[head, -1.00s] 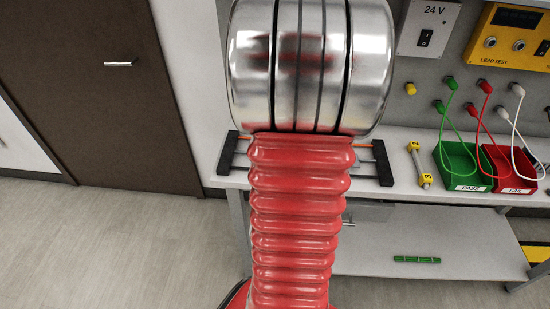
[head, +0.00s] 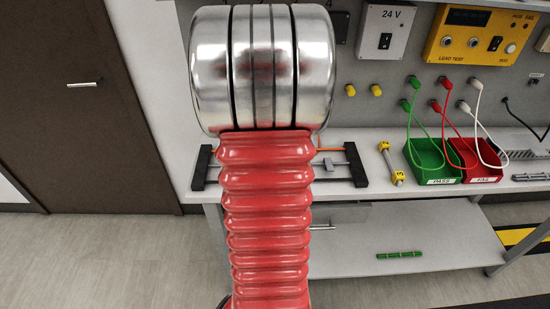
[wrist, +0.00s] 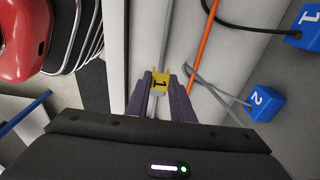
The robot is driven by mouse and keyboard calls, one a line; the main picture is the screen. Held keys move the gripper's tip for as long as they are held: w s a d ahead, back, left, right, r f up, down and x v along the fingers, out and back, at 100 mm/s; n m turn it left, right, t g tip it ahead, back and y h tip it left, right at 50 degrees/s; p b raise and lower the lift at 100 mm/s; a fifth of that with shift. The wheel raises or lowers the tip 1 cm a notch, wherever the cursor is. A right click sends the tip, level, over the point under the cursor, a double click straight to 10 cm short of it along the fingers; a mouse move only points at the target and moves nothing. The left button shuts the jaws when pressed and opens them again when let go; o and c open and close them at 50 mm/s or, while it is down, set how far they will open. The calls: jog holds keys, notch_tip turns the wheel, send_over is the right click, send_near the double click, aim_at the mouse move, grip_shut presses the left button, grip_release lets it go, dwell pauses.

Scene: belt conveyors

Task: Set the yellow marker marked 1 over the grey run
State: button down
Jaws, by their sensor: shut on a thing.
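The yellow marker marked 1 (wrist: 161,81) is between the purple jaws of my gripper (wrist: 162,88) in the wrist view. My gripper is shut on it. The grey run (wrist: 167,30) lines up with the marker and shows beyond it and between the jaws. I cannot tell whether the marker touches the run or is above it. The orange run (wrist: 201,45) lies just to the right, apart from the marker. In the head view my arm hides my gripper and the marker; the orange run (head: 330,149) shows by the black end block (head: 356,168).
A green strip (head: 399,255) lies on the lower shelf.

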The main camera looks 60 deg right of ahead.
jog(key=shift+f, duration=0.1)
jog(key=shift+f, duration=1.8)
jog(key=c, duration=1.5)
grip_release()
jog(key=shift+c, duration=0.2)
notch_tip(320, 180, up, 12)
jog(key=w, duration=0.1)
jog(key=shift+a, duration=0.35)
jog(key=shift+w, duration=0.15)
